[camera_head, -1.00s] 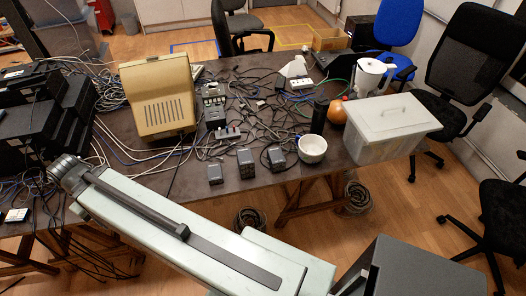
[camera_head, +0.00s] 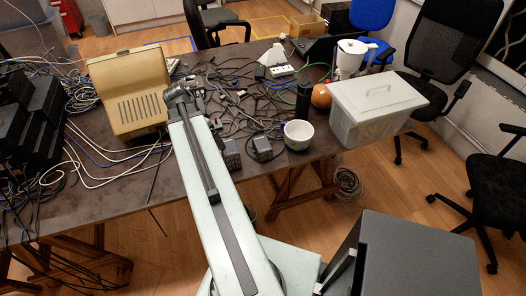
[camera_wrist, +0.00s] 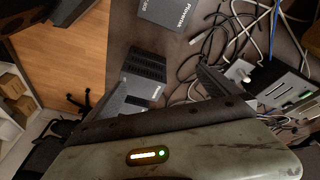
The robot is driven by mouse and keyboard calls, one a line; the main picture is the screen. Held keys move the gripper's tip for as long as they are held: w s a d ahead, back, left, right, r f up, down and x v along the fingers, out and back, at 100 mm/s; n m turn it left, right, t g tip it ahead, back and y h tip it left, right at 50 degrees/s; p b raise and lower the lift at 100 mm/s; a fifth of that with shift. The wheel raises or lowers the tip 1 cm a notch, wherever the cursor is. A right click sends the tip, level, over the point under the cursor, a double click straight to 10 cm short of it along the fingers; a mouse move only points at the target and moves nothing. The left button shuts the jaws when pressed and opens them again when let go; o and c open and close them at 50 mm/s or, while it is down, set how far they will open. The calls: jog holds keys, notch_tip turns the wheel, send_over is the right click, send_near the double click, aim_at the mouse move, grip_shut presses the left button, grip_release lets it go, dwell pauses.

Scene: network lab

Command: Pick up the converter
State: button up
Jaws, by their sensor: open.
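Small dark grey boxes stand near the table's front edge; I cannot tell which is the converter. In the head view one grey box (camera_head: 231,155) is beside my arm and another grey box (camera_head: 262,148) is to its right, left of a white bowl (camera_head: 298,135). In the wrist view a ribbed grey box (camera_wrist: 146,66) lies ahead of my jaws, and a box with white lettering (camera_wrist: 176,12) lies beyond it. My gripper (camera_wrist: 168,88) is open, empty and apart from the boxes. In the head view my arm hides part of the table.
A beige case (camera_head: 128,92) stands left of my arm. Tangled cables cover the table's middle. A device with green connectors (camera_wrist: 284,90) is at right in the wrist view. A translucent bin (camera_head: 378,110), an orange ball (camera_head: 321,96) and a dark cylinder (camera_head: 304,102) stand right.

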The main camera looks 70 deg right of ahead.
aim_at(260, 144)
jog(key=s+d+f+m+g+b, duration=0.1)
jog(key=s+d+m, duration=0.2)
jog(key=s+d, duration=0.3)
jog(key=s+d+m+g, duration=0.1)
jog(key=s+d+m, duration=0.25)
jog(key=s, duration=0.45)
jog(key=shift+t, duration=0.3)
jog(key=b+x, duration=0.7)
jog(key=x, duration=0.1)
jog(key=shift+a+f+b, duration=0.1)
jog(key=shift+a+b, duration=0.15)
jog(key=shift+b, duration=0.05)
jog(key=shift+r, duration=0.2)
jog(key=shift+w, duration=0.1)
jog(key=c, duration=1.6)
notch_tip(260, 144, up, 10)
jog(key=p, duration=1)
